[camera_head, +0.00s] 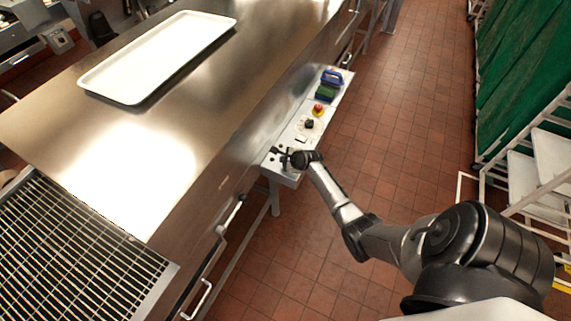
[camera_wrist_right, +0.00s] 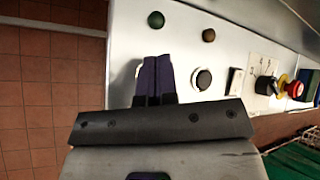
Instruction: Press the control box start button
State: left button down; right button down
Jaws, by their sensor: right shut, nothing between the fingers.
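The control box (camera_head: 298,139) is a long pale panel on the side of the steel table in the head view. My right gripper (camera_head: 279,155) is over its near end. In the right wrist view the gripper's dark fingers (camera_wrist_right: 157,72) are shut together and empty in front of the white panel (camera_wrist_right: 124,42). A green button (camera_wrist_right: 156,19) lies just beyond the fingertips, with an amber-brown button (camera_wrist_right: 208,35) to its right. A round black button with a pale ring (camera_wrist_right: 202,79) is right of the fingers. I cannot tell whether the fingertips touch the panel.
Farther along the box are a black knob (camera_wrist_right: 266,85) and a red mushroom button on yellow (camera_head: 318,109). Green and blue items (camera_head: 329,86) lie at its far end. A white tray (camera_head: 158,56) rests on the table.

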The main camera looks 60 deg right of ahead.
jog(key=shift+f, duration=0.15)
dwell(0.3)
jog(key=shift+f, duration=0.3)
jog(key=shift+r, duration=0.1)
dwell(0.5)
jog(key=shift+r+p, duration=0.8)
jog(key=shift+p, duration=0.2)
